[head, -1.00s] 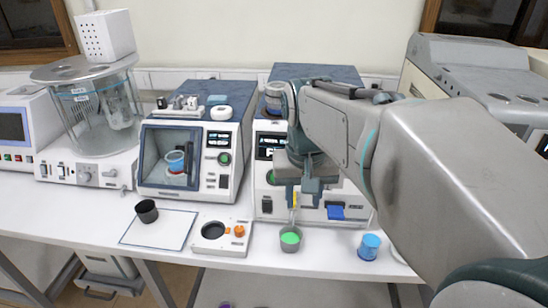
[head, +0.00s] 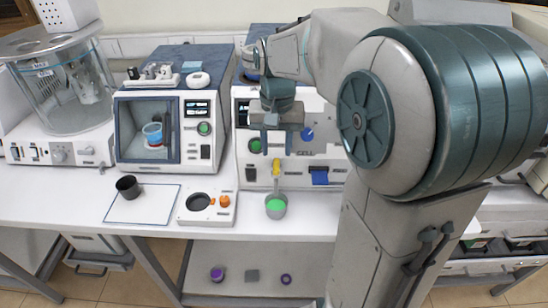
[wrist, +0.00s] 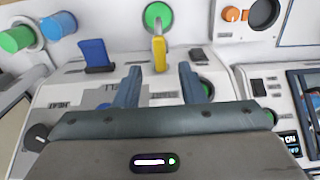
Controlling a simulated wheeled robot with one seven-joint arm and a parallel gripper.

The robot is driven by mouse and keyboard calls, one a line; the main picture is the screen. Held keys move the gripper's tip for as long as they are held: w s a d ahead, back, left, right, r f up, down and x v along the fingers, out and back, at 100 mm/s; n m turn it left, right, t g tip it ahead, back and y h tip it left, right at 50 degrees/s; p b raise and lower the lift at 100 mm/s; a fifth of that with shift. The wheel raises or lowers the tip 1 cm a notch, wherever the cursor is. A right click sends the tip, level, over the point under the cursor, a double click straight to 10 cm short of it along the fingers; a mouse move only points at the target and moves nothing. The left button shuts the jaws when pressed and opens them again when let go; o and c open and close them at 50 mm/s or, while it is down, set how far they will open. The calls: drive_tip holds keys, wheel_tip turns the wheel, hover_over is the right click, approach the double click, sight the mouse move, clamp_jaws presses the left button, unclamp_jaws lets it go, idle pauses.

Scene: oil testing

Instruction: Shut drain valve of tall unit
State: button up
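The tall unit (head: 245,150) stands at the middle of the bench, partly hidden by my arm. Its drain valve has a yellow lever (head: 276,169) low on the front, lined up with the spout below it; the lever also shows in the wrist view (wrist: 159,55). A grey cup with green contents (head: 276,205) stands under the spout, with green also visible in the wrist view (wrist: 157,15). My gripper (head: 277,143) is above the lever in the head view. In the wrist view its two fingers (wrist: 160,85) are apart with nothing between them, and the lever lies beyond their tips.
A blue lever (head: 320,177) sits right of the yellow one, below a blue knob (head: 307,134). A small white stand with an orange knob (head: 225,201) is left of the cup. Blue (wrist: 58,25) and green (wrist: 17,38) cups show in the wrist view.

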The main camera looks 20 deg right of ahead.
sight(276, 164)
drive_tip(key=shift+f, duration=2.25)
drive_tip(key=shift+c, duration=0.3)
